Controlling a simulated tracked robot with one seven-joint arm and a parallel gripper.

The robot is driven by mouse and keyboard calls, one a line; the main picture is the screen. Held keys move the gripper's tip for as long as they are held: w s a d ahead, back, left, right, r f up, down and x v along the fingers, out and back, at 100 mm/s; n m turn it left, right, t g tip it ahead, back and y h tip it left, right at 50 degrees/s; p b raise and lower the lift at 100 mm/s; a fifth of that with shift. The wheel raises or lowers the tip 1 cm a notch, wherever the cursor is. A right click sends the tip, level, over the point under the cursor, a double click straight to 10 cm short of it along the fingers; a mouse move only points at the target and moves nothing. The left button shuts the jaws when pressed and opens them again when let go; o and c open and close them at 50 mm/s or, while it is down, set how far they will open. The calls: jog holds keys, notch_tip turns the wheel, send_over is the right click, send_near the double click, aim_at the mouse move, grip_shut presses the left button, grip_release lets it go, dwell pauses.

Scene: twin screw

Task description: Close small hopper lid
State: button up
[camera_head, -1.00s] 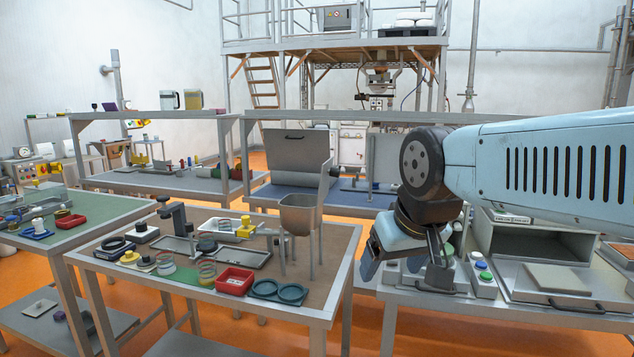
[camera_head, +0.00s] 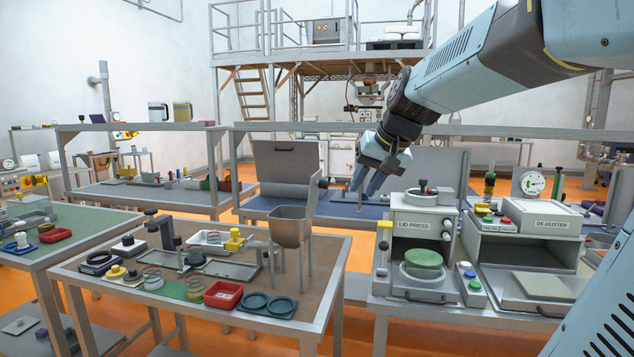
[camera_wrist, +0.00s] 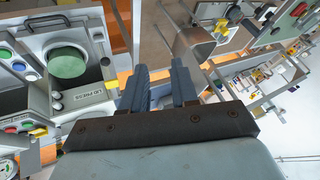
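The small hopper (camera_head: 290,228) is a grey metal funnel on thin legs at the right end of the near table. Its lid (camera_head: 317,205) appears to stand upright at the hopper's right rim, seen nearly edge-on, with a dark knob (camera_head: 323,183) on its right side. My gripper (camera_head: 366,187) is up and to the right of the lid in the head view, fingers pointing down and apart from it. In the wrist view the fingers (camera_wrist: 159,67) are apart with nothing between them. Grey metal, apparently the hopper or lid, shows beyond them, partly unclear.
The lid press (camera_head: 424,225) and de-duster (camera_head: 540,235) stand on the bench at right. A blue bench (camera_head: 265,207) with upright grey panels lies behind.

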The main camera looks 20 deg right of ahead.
jog(key=shift+m+t, duration=0.4)
jog(key=shift+m, duration=0.4)
jog(key=w+d+r, duration=0.1)
jog(key=w+d, duration=0.1)
jog(key=w, duration=0.1)
jog(key=w+d+r, duration=0.1)
jog(key=w+d, duration=0.1)
jog(key=w, duration=0.2)
jog(key=w+d+r, duration=0.1)
jog(key=w+d, duration=0.1)
jog(key=w, duration=0.2)
jog(key=shift+r, duration=0.1)
grip_shut()
jog(key=w+a+f, duration=0.5)
jog(key=w+f, duration=0.2)
jog(key=w, duration=0.1)
jog(key=shift+a, duration=0.3)
jog(key=shift+d, duration=0.1)
